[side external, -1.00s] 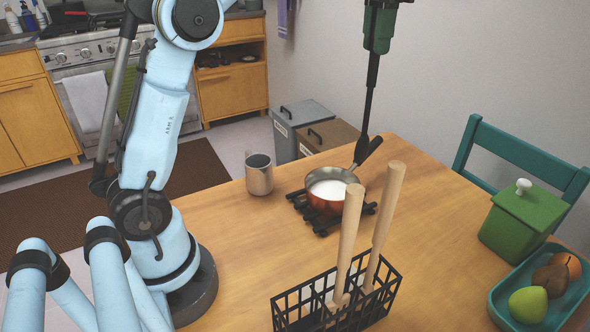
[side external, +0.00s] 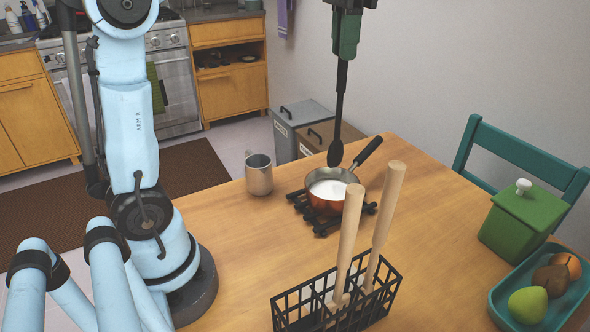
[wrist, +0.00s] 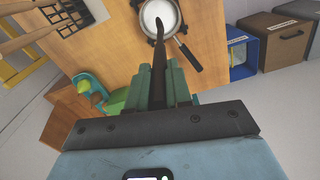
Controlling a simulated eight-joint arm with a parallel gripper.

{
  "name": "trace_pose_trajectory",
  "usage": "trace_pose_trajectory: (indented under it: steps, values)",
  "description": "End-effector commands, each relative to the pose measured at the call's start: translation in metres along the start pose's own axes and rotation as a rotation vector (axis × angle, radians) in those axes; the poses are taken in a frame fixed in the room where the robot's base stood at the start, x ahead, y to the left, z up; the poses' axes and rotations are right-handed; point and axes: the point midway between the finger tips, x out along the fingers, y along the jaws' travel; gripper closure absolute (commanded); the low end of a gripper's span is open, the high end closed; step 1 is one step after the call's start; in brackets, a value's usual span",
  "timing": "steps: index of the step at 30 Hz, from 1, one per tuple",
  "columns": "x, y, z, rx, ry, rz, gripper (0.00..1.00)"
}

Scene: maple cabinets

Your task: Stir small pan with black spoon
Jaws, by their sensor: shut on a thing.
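The small copper-coloured pan (side external: 322,206) with white liquid sits on a black trivet (side external: 327,226) on the wooden table; its dark handle points up and right. My gripper (side external: 346,45) is shut on the upper end of the black spoon (side external: 339,105), which hangs nearly upright, bowl down. The spoon's bowl is in view above the pan's back rim, apart from the liquid. In the wrist view the spoon (wrist: 159,70) runs from between my green fingers (wrist: 168,88) towards the pan (wrist: 149,25), its tip near the rim.
A green canister (side external: 517,225) and a teal fruit tray (side external: 498,302) are at right. A teal chair (side external: 518,152) stands behind the table.

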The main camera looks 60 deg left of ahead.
Motion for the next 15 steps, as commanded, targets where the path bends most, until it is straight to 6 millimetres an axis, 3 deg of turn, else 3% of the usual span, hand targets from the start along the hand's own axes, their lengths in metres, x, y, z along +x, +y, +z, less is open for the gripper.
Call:
trace_pose_trajectory:
  steps: [15]
  values:
    - [0.047, 0.000, 0.000, 0.000, 0.000, 0.000, 1.00]
